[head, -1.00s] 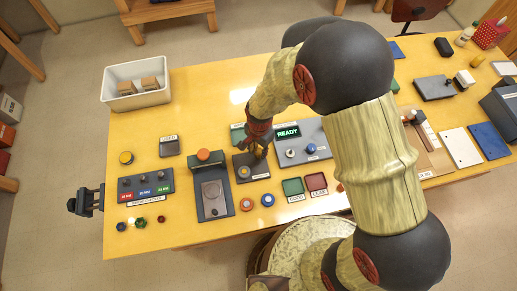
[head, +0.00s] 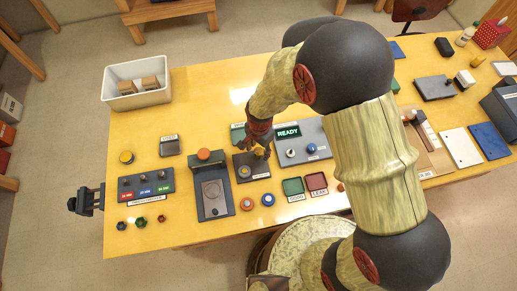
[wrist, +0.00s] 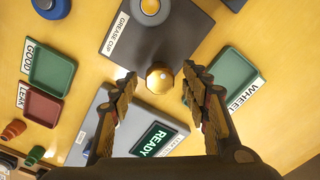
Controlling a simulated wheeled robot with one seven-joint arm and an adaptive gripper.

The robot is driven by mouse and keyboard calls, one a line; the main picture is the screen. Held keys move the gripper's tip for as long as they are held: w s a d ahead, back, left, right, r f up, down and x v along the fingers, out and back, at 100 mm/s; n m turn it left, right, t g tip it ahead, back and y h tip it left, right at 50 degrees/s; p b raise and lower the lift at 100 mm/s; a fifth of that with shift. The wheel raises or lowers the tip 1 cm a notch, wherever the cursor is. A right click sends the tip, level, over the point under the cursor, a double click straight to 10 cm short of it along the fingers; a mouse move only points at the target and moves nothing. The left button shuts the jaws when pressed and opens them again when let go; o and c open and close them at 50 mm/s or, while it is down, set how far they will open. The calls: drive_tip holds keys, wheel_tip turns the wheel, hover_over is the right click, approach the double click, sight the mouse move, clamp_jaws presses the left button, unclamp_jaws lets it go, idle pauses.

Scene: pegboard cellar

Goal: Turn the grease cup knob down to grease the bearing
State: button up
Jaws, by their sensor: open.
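The grease cup base is a dark square plate (head: 244,161), also in the wrist view (wrist: 128,47) with a "GREASE CUP" label. A brass, faceted knob (wrist: 159,78) stands at the plate's edge nearest my gripper in the wrist view. A round yellow-centred piece (wrist: 150,6) sits on the plate beyond it, cut by the frame's top. My gripper (wrist: 158,84) is open, with one finger on each side of the brass knob and visible gaps to both.
A grey panel with a green READY display (head: 288,132) adjoins on the right. Green (head: 293,186) and red (head: 316,181) trays lie at the front right. A grey fixture with an orange knob (head: 204,155) stands at left. A green WHEEL tray (wrist: 238,78) is close by.

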sight(259, 151)
drive_tip(key=shift+r, duration=0.1)
wheel_tip(259, 151, up, 12)
drive_tip(key=shift+d, duration=0.15)
idle(0.4)
drive_tip(key=shift+s, duration=0.1)
idle(0.4)
